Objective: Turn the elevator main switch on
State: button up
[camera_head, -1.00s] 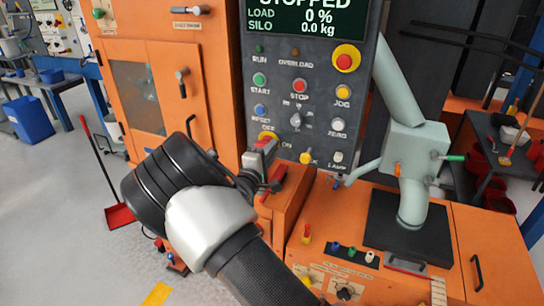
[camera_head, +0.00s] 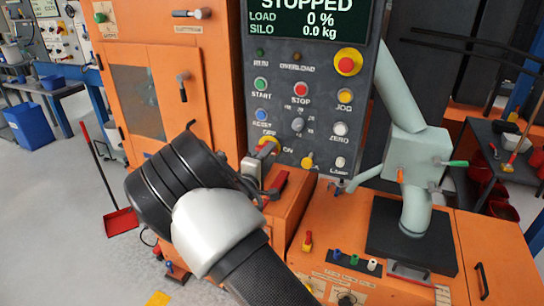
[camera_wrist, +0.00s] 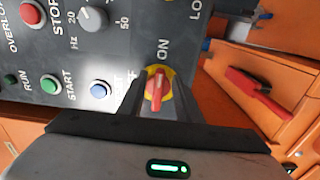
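The main switch is a red handle on a yellow disc (camera_wrist: 158,88), low on the grey control panel (camera_head: 300,60). In the head view its yellow disc (camera_head: 268,145) is partly covered by my gripper. In the wrist view an ON label stands above it and a partly hidden OFF label to its left. The red handle points roughly towards ON in that view, though foreshortening makes its angle unsure. My gripper (camera_wrist: 161,105) is at the switch, with one dark finger on each side of the handle. Gaps seem to show beside the handle; contact is unclear.
Stop (camera_head: 301,90), start (camera_head: 260,84) and reset (camera_head: 261,114) buttons and a grey knob (camera_head: 297,124) lie close above the switch. A red handle (camera_wrist: 258,94) on the orange cabinet is right of it in the wrist view. The display reads STOPPED.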

jog(key=shift+d, duration=0.3)
jog(key=shift+s, duration=0.1)
jog(key=v, duration=1.7)
jog(key=shift+a+b, duration=0.25)
jog(key=shift+b, duration=0.1)
jog(key=s+d+r+m+g+h+p, duration=0.1)
jog(key=s+d+r+m+g+p, duration=0.2)
jog(key=d, duration=0.5)
jog(key=s+d+r+m+g+h, duration=0.2)
jog(key=s+d+r+m+g, duration=0.25)
jog(key=d, duration=0.45)
jog(key=s+d+r+m+g+h+p, duration=0.1)
jog(key=s+d+r+m+g+p, duration=0.15)
jog(key=d+g, duration=0.4)
jog(key=s+d+r+m+y+p, duration=0.1)
jog(key=s+d+r+y, duration=0.15)
jog(key=s, duration=0.25)
jog(key=s+d+r+m+y+p, duration=0.1)
jog(key=s+d+r+m+y, duration=0.15)
jog(key=s, duration=0.25)
jog(key=s+a+r+t+y+p, duration=0.1)
jog(key=s+a+r+t+y, duration=0.1)
jog(key=s+a+r+y, duration=0.2)
notch_tip(320, 180, up, 3)
jog(key=shift+s+a+t+y+p, duration=0.3)
jog(key=shift+s+a+y+p, duration=0.15)
jog(key=shift+s, duration=0.2)
